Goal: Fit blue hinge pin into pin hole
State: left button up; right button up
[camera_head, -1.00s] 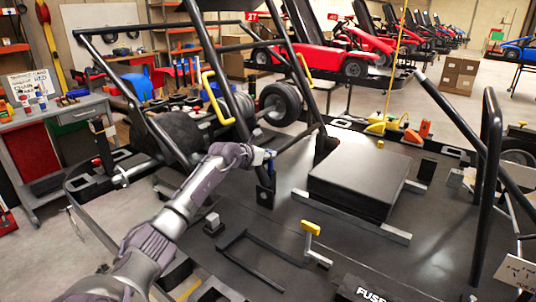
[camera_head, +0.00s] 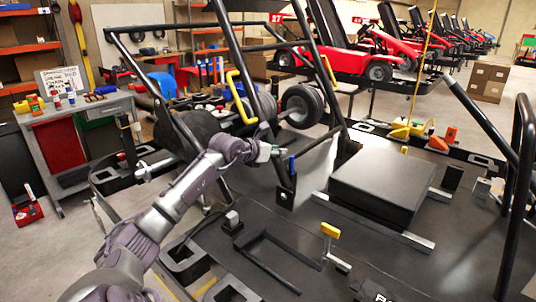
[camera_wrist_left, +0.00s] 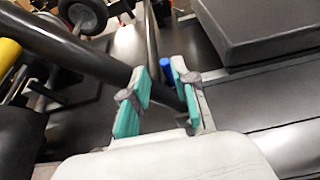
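The blue hinge pin (camera_head: 291,164) stands at the foot of a black frame post, just above a black bracket (camera_head: 286,195). In the left wrist view the blue pin (camera_wrist_left: 166,69) shows in the gap beyond the fingertips, apart from them. My left gripper (camera_head: 273,151) is just left of the pin in the head view. Its teal fingers (camera_wrist_left: 158,93) are spread open with nothing clamped between them. The pin's lower end and the pin hole are hidden, so I cannot tell how deep the pin sits. My right gripper is not in view.
Black frame tubes (camera_wrist_left: 75,52) run close to the left fingers. A black box-shaped block (camera_head: 385,185) lies right of the post on the dark platform. A yellow-handled part (camera_head: 330,231) is in front. A grey workbench (camera_head: 85,110) stands at left.

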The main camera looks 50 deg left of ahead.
pick_arm(q)
jog(key=b+v, duration=0.1)
jog(key=v, duration=0.3)
jog(key=shift+s+d+r, duration=0.15)
jog(key=shift+s+r, duration=0.05)
jog(key=shift+s, duration=0.1)
